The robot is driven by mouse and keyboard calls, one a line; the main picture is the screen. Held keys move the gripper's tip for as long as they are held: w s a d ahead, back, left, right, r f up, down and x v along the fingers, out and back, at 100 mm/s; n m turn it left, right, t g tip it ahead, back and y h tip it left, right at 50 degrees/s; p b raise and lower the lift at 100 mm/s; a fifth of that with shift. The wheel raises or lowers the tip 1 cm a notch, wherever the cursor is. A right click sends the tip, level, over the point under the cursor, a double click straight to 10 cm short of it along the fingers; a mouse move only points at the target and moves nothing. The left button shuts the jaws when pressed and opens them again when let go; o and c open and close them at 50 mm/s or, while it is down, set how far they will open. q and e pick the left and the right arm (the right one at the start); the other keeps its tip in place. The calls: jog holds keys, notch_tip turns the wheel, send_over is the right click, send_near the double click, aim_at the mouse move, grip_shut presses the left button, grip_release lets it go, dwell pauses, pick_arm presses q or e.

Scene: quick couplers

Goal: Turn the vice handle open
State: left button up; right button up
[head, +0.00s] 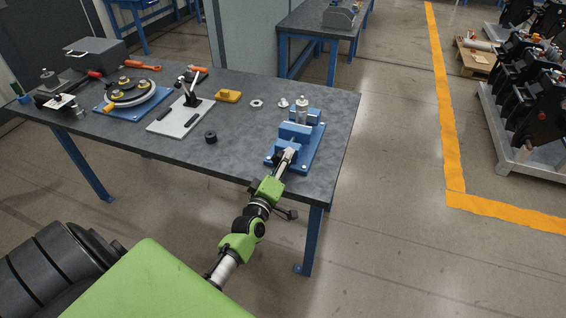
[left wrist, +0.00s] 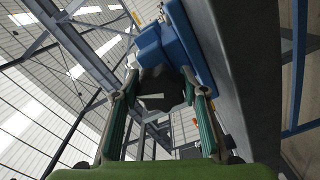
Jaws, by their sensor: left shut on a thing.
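The blue vice (head: 296,131) stands on a blue base plate at the right end of the grey workbench, with a metal coupler part (head: 302,108) upright at its jaws. My left gripper (head: 286,156) is at the near side of the vice. In the left wrist view, the blue vice body (left wrist: 186,42) is just beyond the fingertips. The two fingers are shut on the dark vice handle (left wrist: 160,88) between them. In the head view the gripper mostly hides the handle. My right gripper is not in view.
A round fixture (head: 130,92) is farther left.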

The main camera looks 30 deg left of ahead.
pick_arm(q)
jog(key=n+b, duration=0.1)
jog(key=n, duration=0.4)
jog(key=shift+n, duration=0.3)
dwell(0.4)
jog(key=o, duration=1.1)
jog(key=shift+s, duration=0.1)
jog(key=shift+v, duration=4)
